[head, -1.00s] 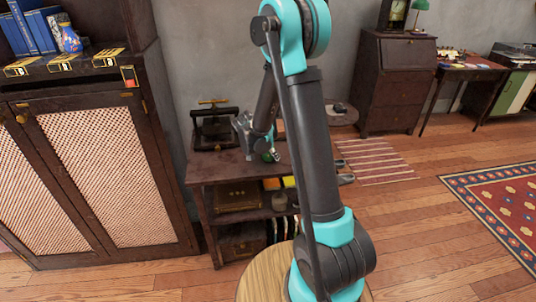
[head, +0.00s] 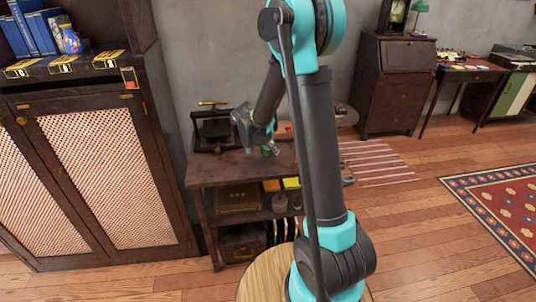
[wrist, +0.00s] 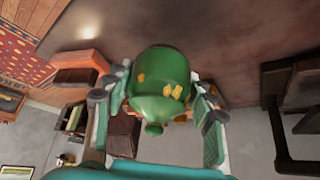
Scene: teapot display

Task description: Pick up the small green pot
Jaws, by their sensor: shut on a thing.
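The small green pot (wrist: 158,68) has yellow-orange markings and fills the middle of the wrist view. My gripper (wrist: 162,101) has its two fingers on either side of the pot and is shut on it. In the head view the green pot (head: 267,150) is a small patch at the end of my arm, by my gripper (head: 269,143), over the dark shelf unit's top. The gap between the pot and that top cannot be judged clearly.
The dark shelf unit (head: 222,172) has books and a box on its lower shelf. A dark press-like device (head: 214,130) stands on its top, left of my gripper. A tall cabinet (head: 105,160) stands at the left. The wooden floor to the right is largely clear.

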